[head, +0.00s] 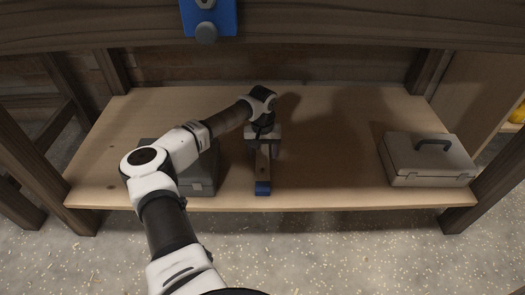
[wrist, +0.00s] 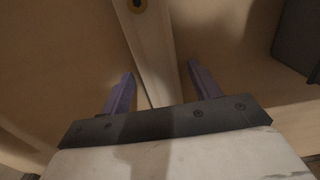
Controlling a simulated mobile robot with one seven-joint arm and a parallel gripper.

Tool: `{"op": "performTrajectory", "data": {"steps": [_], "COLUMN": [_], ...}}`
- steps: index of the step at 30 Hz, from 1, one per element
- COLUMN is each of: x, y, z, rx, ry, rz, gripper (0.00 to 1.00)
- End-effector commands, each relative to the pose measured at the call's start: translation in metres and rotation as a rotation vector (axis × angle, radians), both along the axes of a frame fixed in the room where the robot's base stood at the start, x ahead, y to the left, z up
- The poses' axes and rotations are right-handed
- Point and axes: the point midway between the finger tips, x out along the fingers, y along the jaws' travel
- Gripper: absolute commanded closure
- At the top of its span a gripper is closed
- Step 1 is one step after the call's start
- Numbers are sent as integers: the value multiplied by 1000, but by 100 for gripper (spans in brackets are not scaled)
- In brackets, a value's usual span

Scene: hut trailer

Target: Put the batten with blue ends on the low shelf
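The batten (head: 262,170) is a narrow wooden strip lying on the low shelf (head: 325,165), pointing toward the front edge. Its near end is blue and sits close to that edge. Its far end is hidden under my gripper and arm. My gripper (head: 264,148) points down over the batten. In the wrist view my gripper's (wrist: 161,85) purple fingers are spread, with the batten (wrist: 150,50) running between them and a gap on each side. A dark hole with a yellowish ring shows on the batten there.
A grey case with a handle (head: 430,160) stands at the right of the shelf. Another grey case (head: 197,178) is left of the batten, partly behind my arm. A blue clamp-like thing (head: 209,18) hangs at the upper bench edge. The shelf between batten and right case is clear.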

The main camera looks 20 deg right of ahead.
Motion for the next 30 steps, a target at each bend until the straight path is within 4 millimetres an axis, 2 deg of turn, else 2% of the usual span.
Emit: {"op": "performTrajectory", "data": {"steps": [5,8,21,25,30], "x": [0,0,1,1,0], "y": [0,0,0,0,0], "z": [1,9,98,114,123], "rx": [0,0,0,1,0], "ry": [0,-1,-2,-1,0], "rz": [0,0,0,1,1], "gripper": [38,38,38,38,38]}}
